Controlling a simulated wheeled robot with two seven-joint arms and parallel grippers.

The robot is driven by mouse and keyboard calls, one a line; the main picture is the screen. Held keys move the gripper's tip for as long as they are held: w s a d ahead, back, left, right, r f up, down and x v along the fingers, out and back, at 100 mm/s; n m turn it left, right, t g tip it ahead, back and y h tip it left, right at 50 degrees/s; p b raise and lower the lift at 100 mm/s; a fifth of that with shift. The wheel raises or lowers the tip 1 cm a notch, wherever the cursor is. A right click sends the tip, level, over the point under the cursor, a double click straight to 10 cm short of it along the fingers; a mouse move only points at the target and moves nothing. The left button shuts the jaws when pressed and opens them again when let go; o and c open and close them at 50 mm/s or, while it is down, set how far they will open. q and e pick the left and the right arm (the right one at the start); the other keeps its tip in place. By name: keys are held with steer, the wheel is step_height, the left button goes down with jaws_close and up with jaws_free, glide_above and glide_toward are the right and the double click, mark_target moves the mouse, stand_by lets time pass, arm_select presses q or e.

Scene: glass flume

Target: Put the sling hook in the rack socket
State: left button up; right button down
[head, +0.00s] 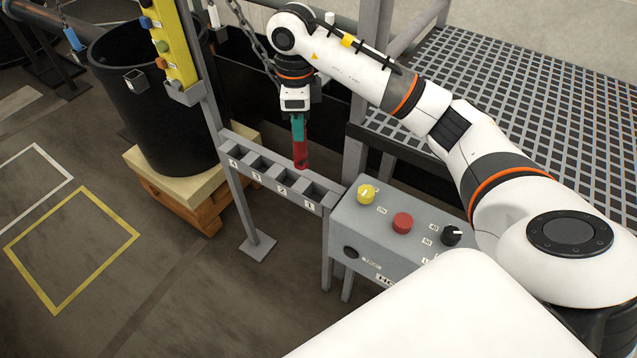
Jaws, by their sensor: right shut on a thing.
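My right gripper (298,112) points down above the grey rack (268,166). It is shut on a slim upright piece with a teal upper part and a red lower part, which I take for the sling hook (300,150). The lower end of the hook shows in front of the rack's back edge, near the two right-hand sockets. I cannot tell whether it touches the rack. The rack has a row of square, dark sockets with number labels, and the rightmost socket (314,190) looks empty. My left gripper is out of view.
A grey control box (385,235) with yellow, red and black knobs stands right of the rack. A black tub (150,100) on a wooden pallet stands left. A yellow panel (165,45) and a chain (250,40) are behind. A grating platform (500,90) fills the back right.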

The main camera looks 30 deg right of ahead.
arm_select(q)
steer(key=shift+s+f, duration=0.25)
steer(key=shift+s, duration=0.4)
arm_select(e)
steer(key=d+f+m, duration=0.2)
steer(key=f+m, duration=0.1)
steer(key=f, duration=0.4)
steer(key=d+f+m, duration=0.1)
steer(key=f+m, duration=0.2)
steer(key=f, duration=0.5)
steer(key=shift+d+f+m, duration=0.3)
steer(key=shift+d, duration=0.05)
steer(key=shift+f, duration=0.15)
steer(key=c, duration=1.1)
jaws_free()
steer(key=shift+s, duration=0.1)
steer(key=shift+c, duration=0.2)
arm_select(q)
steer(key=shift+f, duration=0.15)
